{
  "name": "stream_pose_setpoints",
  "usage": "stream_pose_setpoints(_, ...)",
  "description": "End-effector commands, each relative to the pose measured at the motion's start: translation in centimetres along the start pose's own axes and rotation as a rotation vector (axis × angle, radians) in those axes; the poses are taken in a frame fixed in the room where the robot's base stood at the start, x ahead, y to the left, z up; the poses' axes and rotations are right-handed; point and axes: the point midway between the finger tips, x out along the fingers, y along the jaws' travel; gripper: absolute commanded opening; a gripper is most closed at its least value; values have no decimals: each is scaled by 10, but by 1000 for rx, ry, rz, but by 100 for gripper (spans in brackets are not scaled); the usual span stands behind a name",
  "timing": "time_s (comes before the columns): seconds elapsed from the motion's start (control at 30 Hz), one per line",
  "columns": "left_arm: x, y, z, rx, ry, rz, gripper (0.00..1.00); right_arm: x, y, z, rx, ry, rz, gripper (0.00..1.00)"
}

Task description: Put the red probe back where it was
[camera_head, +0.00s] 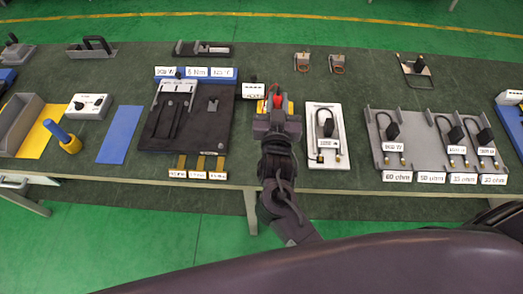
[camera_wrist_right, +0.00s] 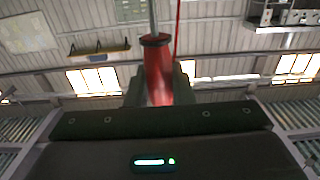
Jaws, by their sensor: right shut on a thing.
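My right gripper (camera_head: 277,118) is over the table, near the middle of the head view. It is shut on the red probe (camera_head: 277,101). In the right wrist view, the red probe (camera_wrist_right: 157,68) stands between the two fingers of the right gripper (camera_wrist_right: 160,88), with a dark collar, a thin metal rod and a red wire above it. A yellow-edged device (camera_head: 290,107) is mostly hidden behind my right gripper. I cannot tell whether the probe touches it. My left gripper is not in view.
A white board with a black cable (camera_head: 325,158) lies just right of the gripper. A dark board (camera_head: 213,130) with labels lies to its left. A grey rack (camera_head: 430,165) with several black connectors is at the right. A small white box (camera_head: 254,89) stands close behind the gripper's left side.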

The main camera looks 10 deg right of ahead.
Motion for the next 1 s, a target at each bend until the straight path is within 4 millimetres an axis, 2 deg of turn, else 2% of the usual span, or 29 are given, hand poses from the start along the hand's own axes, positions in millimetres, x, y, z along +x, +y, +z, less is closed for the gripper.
stream_pose_setpoints(0.17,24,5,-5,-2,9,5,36,0,0,26,-1,-1,-1,0)
stream_pose_setpoints(0.33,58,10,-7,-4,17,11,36,0,0,62,0,0,-1,0)
stream_pose_setpoints(0.73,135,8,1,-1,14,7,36,0,0,143,0,1,-1,0)
stream_pose_setpoints(0.83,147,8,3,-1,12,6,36,0,0,155,0,1,-1,0)
stream_pose_setpoints(1.0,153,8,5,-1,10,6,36,0,0,161,0,1,-1,0)
